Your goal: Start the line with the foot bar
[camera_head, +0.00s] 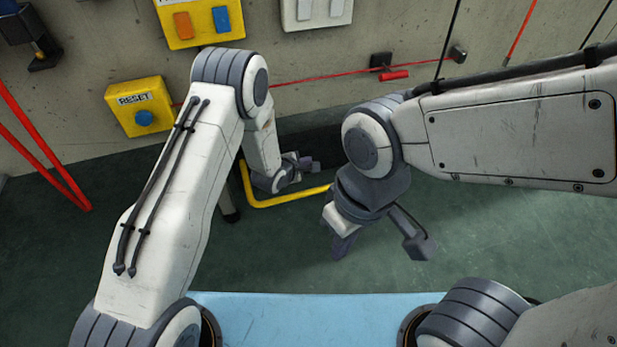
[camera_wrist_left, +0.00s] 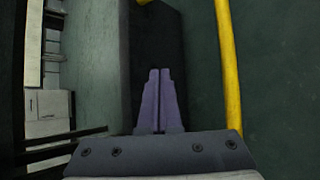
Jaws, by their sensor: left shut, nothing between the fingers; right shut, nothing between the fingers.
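A long dark block (camera_head: 325,142) lies low against the foot of the wall. A bent yellow bar (camera_head: 290,200) runs around its front and left side. I cannot tell for sure which of them is the foot bar. My left gripper (camera_head: 308,163) is shut and empty, down in front of the dark block and inside the yellow bar. In the left wrist view the shut fingers (camera_wrist_left: 159,80) point along the dark block (camera_wrist_left: 155,30), with the yellow bar (camera_wrist_left: 231,70) to their right. Contact cannot be told.
The wall carries a yellow RESET box (camera_head: 140,107) with a blue button, a yellow two-switch box (camera_head: 200,20), a pale switch plate (camera_head: 316,11) and a red cord (camera_head: 330,76) with a red handle (camera_head: 394,75). Red lines hang at left. Green floor (camera_head: 480,240) is free at right.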

